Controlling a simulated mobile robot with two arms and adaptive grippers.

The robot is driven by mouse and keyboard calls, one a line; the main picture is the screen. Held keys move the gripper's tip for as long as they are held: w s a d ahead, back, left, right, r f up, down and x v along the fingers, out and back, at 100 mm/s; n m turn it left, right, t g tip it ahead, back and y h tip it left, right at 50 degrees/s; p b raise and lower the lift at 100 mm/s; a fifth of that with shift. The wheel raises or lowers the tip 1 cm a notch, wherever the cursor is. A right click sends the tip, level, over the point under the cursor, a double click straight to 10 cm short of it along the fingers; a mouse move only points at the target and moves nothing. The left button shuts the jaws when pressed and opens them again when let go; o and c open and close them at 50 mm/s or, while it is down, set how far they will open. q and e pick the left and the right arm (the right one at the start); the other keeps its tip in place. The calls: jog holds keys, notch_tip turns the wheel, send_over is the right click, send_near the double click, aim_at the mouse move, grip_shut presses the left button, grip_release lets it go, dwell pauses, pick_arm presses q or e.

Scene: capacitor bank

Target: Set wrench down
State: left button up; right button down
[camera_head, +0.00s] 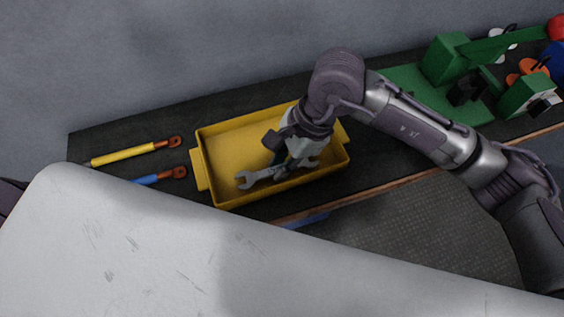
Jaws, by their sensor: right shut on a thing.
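A grey metal wrench (257,176) is in the yellow tray (225,140), near its front wall. Its open-jaw end points left, and its other end shows to the right of the fingers. My right gripper (291,166) reaches down into the tray and is shut on the middle of the wrench. The fingers hide part of the wrench. I cannot tell whether the wrench touches the tray floor. My left gripper is not in view.
The tray stands on a dark bench (100,138). Left of it lie a yellow-handled tool (125,154) and a blue-handled tool (148,179). A green fixture (452,62) and orange parts (527,70) are at the right. A large pale surface fills the lower left.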

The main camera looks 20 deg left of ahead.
jog(key=shift+s+d+f, duration=0.15)
jog(key=shift+s+f, duration=0.05)
jog(key=shift+f, duration=0.45)
jog(key=c, duration=1.4)
grip_release()
jog(key=shift+w+f, duration=0.1)
jog(key=shift+r+p, duration=0.75)
jog(key=shift+p, duration=0.05)
jog(key=shift+w+r, duration=0.3)
jog(key=b+v, duration=0.2)
jog(key=v, duration=0.9)
jog(key=shift+r, duration=0.35)
